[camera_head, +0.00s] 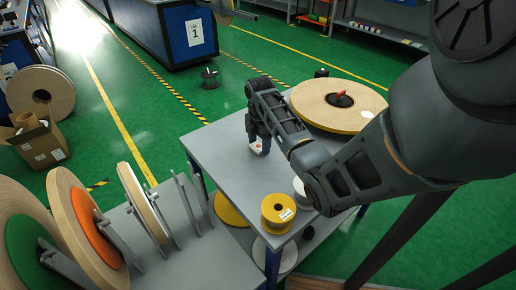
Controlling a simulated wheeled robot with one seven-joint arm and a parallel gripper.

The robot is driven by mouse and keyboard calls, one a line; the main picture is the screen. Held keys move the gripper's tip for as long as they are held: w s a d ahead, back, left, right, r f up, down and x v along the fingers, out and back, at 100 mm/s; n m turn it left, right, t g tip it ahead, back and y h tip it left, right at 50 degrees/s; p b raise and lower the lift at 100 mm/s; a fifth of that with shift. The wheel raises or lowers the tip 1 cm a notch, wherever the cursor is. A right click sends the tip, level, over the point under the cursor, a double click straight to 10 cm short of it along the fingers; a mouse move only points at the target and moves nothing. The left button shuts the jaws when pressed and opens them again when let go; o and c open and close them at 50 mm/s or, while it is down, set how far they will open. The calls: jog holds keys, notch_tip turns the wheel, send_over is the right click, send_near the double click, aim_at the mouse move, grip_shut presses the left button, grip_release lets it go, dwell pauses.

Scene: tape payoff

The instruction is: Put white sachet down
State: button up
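My gripper (258,138) points down over the far left part of the grey table (222,148). A small white sachet (257,147) with a reddish mark shows at its fingertips, and the fingers appear shut on it. The sachet is low over the table top; I cannot tell whether it touches it. The fingers partly hide it.
A large tape reel (338,103) with a red knob lies on the table's far right. A yellow spool (278,212) stands near the front corner, with a white roll (302,192) beside it. Large reels (88,228) stand in a rack at left. The table's left-middle is clear.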

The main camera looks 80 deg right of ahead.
jog(key=c, duration=0.7)
